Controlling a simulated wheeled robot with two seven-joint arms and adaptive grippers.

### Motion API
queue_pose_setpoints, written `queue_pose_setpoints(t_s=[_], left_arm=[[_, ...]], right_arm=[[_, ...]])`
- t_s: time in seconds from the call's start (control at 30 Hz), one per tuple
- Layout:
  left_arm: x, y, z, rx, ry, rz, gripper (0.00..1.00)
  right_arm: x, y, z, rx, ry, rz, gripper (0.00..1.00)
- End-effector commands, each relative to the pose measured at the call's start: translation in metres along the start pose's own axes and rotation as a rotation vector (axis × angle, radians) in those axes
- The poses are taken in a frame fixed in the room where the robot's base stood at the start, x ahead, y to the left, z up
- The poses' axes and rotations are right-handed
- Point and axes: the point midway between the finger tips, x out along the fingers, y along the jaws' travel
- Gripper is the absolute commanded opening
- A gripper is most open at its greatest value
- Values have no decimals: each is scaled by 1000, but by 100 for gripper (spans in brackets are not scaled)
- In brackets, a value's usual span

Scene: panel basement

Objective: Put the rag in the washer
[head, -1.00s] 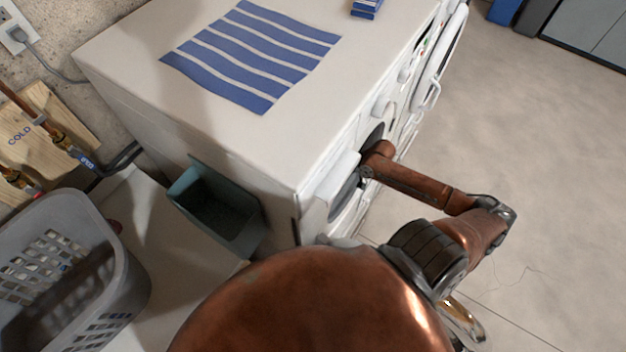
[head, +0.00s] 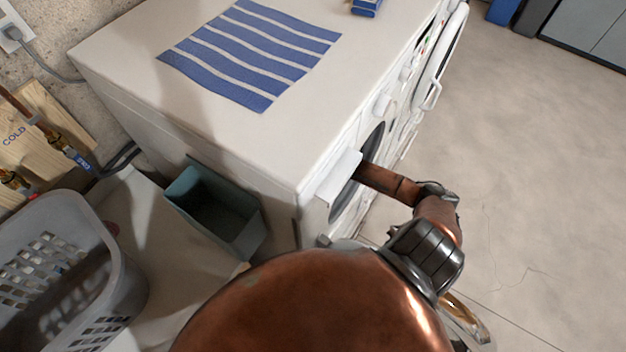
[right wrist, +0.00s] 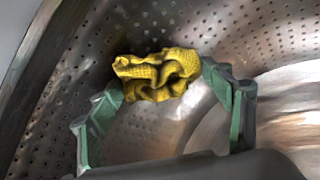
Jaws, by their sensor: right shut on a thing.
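The rag (right wrist: 157,74) is yellow and crumpled. In the right wrist view it sits between the green fingers of my right gripper (right wrist: 160,85), which is shut on it. Around them is the perforated metal drum (right wrist: 275,40) of the washer. In the head view the washer (head: 335,200) is white, with its round front opening facing right and down. My right arm reaches into that opening, so the gripper and rag are hidden there. My left gripper is not in view.
A blue-and-white striped cloth (head: 250,52) lies flat on the washer top. A grey laundry basket (head: 110,255) stands at lower left, beside a dark teal bin (head: 215,215). The floor (head: 530,180) at right is clear.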

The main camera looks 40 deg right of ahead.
Motion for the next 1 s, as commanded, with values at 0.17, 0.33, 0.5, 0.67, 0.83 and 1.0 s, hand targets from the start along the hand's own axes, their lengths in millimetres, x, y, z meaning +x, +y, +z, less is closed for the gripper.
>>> queue_pose_setpoints(t_s=[0.17,0.33,0.5,0.67,0.83,1.0], left_arm=[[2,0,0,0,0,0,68],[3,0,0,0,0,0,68],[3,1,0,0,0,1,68],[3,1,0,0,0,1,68],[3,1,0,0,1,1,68],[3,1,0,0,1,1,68]], right_arm=[[8,3,1,19,-84,59,54],[16,6,2,18,-79,56,54],[15,5,2,17,-77,56,54],[18,6,2,17,-77,55,54],[18,6,2,16,-77,55,82],[18,6,2,16,-77,55,91]])
